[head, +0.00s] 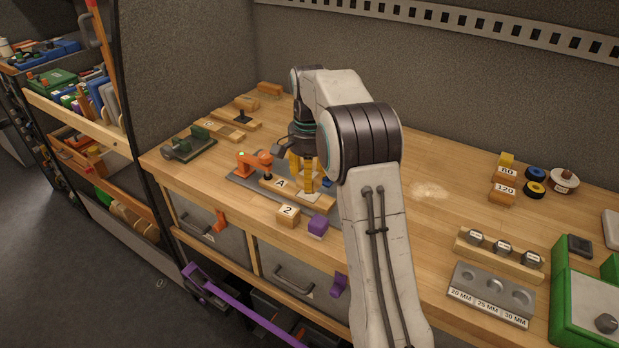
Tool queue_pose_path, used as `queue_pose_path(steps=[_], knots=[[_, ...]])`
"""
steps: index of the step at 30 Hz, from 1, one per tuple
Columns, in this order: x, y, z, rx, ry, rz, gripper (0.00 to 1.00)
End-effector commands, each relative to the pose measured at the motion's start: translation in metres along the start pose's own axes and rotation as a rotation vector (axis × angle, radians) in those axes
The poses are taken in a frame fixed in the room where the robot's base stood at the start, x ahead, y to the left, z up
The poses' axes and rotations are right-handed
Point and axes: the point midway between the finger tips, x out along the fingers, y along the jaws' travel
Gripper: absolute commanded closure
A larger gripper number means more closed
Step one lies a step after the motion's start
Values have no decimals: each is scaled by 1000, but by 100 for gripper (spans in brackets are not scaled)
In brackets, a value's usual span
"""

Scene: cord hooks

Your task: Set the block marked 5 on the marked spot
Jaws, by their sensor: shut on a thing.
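My gripper (302,182) points down over the left part of the workbench, its yellow fingers close to a wooden piece marked A (280,184). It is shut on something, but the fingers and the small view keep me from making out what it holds. No block with a readable 5 shows. A wooden block marked 2 (288,216) sits at the bench's front edge, in front of the gripper. A pale patch (308,196) lies at the fingertips; I cannot tell whether it is the marked spot.
An orange clamp (254,163) stands left of the gripper. A purple block (318,226) sits right of block 2. A dark green vise (190,144) is at the left. The bench (430,225) is mostly clear right of my arm, before the labelled racks.

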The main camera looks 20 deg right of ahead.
Motion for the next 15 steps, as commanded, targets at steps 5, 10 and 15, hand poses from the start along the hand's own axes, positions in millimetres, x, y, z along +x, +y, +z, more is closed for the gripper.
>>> queue_pose_path(steps=[5,10,15], knots=[[10,-13,-21,1,-1,1,84],[20,-20,-32,1,-1,1,84],[25,-23,-36,1,1,0,84]])
